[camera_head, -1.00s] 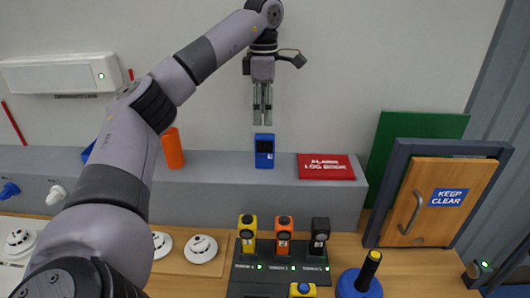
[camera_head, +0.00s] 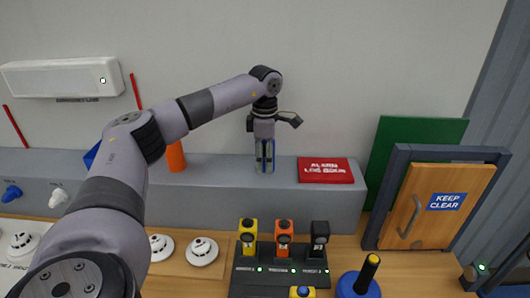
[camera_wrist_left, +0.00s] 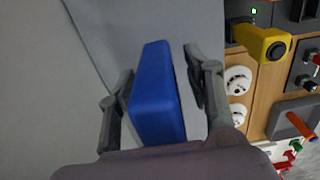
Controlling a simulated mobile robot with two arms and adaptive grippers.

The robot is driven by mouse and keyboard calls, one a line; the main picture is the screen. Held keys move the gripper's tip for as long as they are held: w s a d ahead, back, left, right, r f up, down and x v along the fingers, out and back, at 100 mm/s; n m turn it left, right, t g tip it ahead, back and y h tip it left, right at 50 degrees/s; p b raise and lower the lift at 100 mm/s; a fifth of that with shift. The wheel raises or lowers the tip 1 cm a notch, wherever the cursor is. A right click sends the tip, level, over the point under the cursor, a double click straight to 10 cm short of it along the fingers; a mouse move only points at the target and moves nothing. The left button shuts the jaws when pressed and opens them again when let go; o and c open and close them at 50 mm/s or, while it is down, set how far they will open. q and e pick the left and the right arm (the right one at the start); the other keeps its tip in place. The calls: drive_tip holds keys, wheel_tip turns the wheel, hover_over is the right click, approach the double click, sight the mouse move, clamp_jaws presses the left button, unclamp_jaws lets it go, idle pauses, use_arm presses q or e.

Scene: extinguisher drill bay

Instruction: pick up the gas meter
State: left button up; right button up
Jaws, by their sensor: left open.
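The gas meter looks to be the small blue upright box (camera_head: 265,152) on the grey ledge, mostly hidden by my left gripper in the head view. My left gripper (camera_head: 265,168) points down over it, with one finger on each side. In the left wrist view the blue box (camera_wrist_left: 155,95) stands between the two open fingers. A gap shows on its right side; the left finger is very close, and I cannot tell whether it touches. My right gripper is not in view.
On the grey ledge (camera_head: 220,205), an orange cylinder (camera_head: 175,157) stands left and a red log book (camera_head: 325,170) lies right. Below, a dock holds yellow (camera_head: 248,236), orange (camera_head: 283,238) and black (camera_head: 319,238) devices. White detectors (camera_head: 202,251) lie on the wooden bench.

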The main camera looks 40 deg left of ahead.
use_arm(q)
drive_tip(key=shift+d, duration=0.1)
drive_tip(key=shift+c, duration=0.4)
clamp_jaws()
